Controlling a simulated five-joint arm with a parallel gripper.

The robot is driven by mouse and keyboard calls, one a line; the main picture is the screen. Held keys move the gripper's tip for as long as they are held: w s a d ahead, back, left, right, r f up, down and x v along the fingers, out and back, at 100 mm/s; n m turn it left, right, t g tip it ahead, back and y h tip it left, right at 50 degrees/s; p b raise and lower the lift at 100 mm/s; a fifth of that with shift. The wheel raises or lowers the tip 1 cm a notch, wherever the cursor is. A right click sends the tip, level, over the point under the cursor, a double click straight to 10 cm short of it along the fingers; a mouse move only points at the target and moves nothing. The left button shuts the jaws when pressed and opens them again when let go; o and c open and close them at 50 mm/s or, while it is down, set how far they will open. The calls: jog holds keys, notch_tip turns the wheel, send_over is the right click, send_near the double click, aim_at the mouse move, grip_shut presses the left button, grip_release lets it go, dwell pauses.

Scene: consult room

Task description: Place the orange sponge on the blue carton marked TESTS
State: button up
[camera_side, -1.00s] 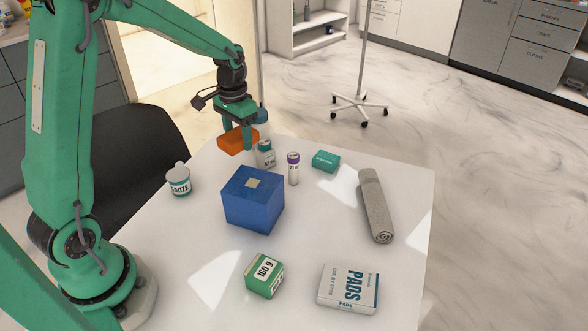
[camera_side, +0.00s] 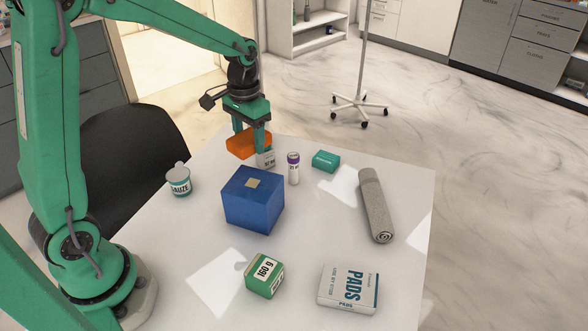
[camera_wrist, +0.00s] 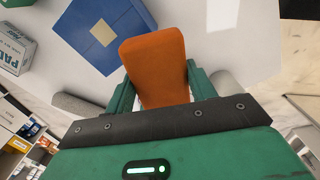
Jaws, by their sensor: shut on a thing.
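The orange sponge (camera_side: 243,145) is held between the fingers of my gripper (camera_side: 252,143), above the far end of the white table. In the wrist view the sponge (camera_wrist: 155,68) sits between both green fingers of my gripper (camera_wrist: 158,85). The blue carton (camera_side: 252,205) stands on the table, nearer the side camera than the sponge and apart from it. A pale square patch shows on its top. The carton also shows in the wrist view (camera_wrist: 85,35), beyond the sponge. No TESTS marking is readable on it.
A small white-labelled bottle (camera_side: 267,159) and a purple-capped tube (camera_side: 293,168) stand behind the carton. A teal box (camera_side: 326,161), a grey roll (camera_side: 374,203), a PADS box (camera_side: 348,288), a green box (camera_side: 265,275) and a GAUZE cup (camera_side: 179,182) stand around it.

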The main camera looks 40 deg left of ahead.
jog(key=s+d+r, duration=0.4)
jog(key=s+d, duration=0.2)
jog(key=d, duration=0.2)
jog(key=s+d+r, duration=0.4)
jog(key=s+d, duration=0.2)
jog(key=d, duration=0.2)
send_over(253, 183)
notch_tip(253, 183, down, 7)
jog(key=shift+f, duration=0.1)
jog(key=shift+f, duration=1.95)
jog(key=shift+f, duration=0.15)
jog(key=o, duration=1)
jog(key=shift+c, duration=0.2)
